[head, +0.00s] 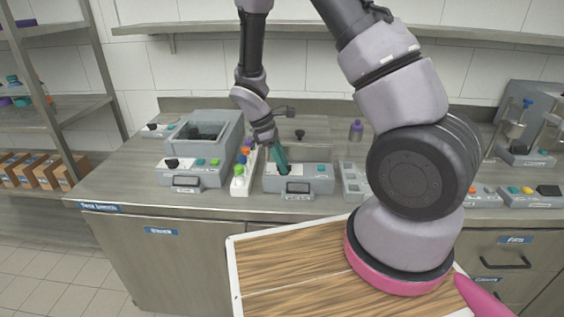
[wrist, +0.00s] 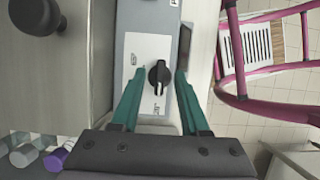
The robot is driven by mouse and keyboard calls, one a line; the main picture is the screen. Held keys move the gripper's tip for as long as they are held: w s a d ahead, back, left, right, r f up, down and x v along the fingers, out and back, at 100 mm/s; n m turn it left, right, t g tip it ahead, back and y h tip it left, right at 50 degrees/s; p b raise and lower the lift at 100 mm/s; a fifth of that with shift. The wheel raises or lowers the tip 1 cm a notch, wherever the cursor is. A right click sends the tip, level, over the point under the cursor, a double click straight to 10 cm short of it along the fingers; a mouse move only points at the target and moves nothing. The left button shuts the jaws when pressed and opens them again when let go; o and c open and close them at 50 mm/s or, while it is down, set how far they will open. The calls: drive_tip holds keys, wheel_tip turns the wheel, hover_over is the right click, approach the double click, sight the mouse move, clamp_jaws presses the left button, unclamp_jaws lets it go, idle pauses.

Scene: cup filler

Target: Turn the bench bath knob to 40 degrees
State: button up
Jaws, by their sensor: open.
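My gripper (head: 282,166) is open and points down at the front panel of the middle grey bench unit (head: 318,180). In the wrist view its two teal fingers (wrist: 160,76) stand apart on either side of a black knob (wrist: 159,75), with a gap on both sides. The knob sits on a white dial plate (wrist: 150,50); its pale pointer line faces the bottom of that picture. The dial figures are too small to read. In the head view the gripper hides this knob. I cannot read which unit is named bench bath.
Left stands another grey unit with an open tank (head: 205,130) and its own black knob (head: 172,163). A rack of colourful caps (head: 240,172) stands between the units. A round black lid handle (wrist: 37,15) rises behind the panel.

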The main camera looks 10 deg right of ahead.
clamp_jaws()
drive_tip(key=shift+m, duration=0.3)
drive_tip(key=m+g, duration=0.1)
drive_tip(key=m, duration=0.1)
drive_tip(key=m+y, duration=0.1)
drive_tip(key=m, duration=0.2)
drive_tip(key=shift+w+d+g, duration=0.15)
drive_tip(key=shift+g, duration=0.25)
drive_tip(key=m+y, duration=0.1)
drive_tip(key=m, duration=0.2)
drive_tip(key=m+g+y, duration=0.1)
drive_tip(key=m, duration=0.2)
drive_tip(key=shift+w, duration=0.1)
drive_tip(key=shift+d, duration=0.1)
unclamp_jaws()
